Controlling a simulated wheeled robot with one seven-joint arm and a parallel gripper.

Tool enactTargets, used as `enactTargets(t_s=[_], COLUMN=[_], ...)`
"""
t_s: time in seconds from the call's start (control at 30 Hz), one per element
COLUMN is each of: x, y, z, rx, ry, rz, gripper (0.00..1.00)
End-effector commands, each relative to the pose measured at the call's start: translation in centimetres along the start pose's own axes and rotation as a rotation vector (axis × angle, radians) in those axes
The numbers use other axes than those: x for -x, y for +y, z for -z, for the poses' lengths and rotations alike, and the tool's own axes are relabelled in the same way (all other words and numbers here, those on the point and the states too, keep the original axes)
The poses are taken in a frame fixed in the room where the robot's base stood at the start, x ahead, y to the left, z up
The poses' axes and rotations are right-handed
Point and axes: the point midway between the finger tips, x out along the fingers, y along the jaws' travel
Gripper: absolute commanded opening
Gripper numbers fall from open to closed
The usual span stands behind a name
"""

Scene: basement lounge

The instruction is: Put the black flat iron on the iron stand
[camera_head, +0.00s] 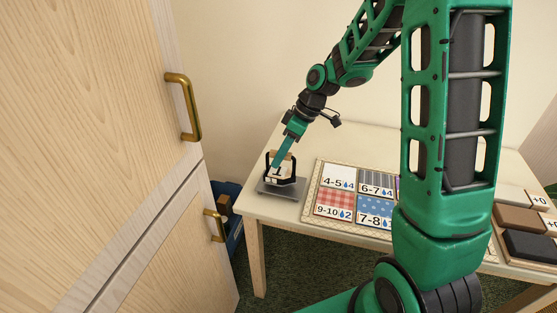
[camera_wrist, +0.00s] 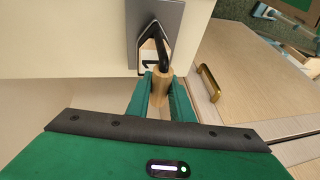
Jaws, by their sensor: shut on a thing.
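The black flat iron (camera_head: 268,166) has a wooden handle and a pale face with a dark "1"; it also shows in the wrist view (camera_wrist: 163,48). My gripper (camera_head: 279,153) is shut on the iron's wooden handle, one finger on each side, as the wrist view (camera_wrist: 161,90) shows. The iron stand (camera_head: 268,188) is a flat grey plate on the table's left end, also in the wrist view (camera_wrist: 173,10). The iron is over the stand, roughly upright. I cannot tell whether its base touches the plate. The iron hides part of the stand.
A bordered board (camera_head: 312,207) with several numbered cloth squares lies right of the stand on the pale table (camera_head: 268,216). Brown and dark blocks (camera_head: 527,244) are at the far right. A wooden cabinet (camera_head: 90,120) with brass handles stands close at left, beside a blue bin (camera_head: 232,243).

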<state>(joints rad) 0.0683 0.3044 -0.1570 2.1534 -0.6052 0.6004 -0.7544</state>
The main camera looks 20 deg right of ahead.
Motion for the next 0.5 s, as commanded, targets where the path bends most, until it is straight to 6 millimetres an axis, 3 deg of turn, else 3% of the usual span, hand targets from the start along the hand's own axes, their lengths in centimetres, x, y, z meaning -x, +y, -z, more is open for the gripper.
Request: enactTargets(t_s=[0.1,0.47,0.5], x=[-1.15,-1.42,-1.47], y=[0.21,0.33,0.34], z=[-0.43,-0.54,-0.6], rx=[0.001,0.001,0.0], ry=[0.0,0.002,0.001], rz=[0.001,-0.001,-0.001], gripper=[0.0,0.0,0.25])
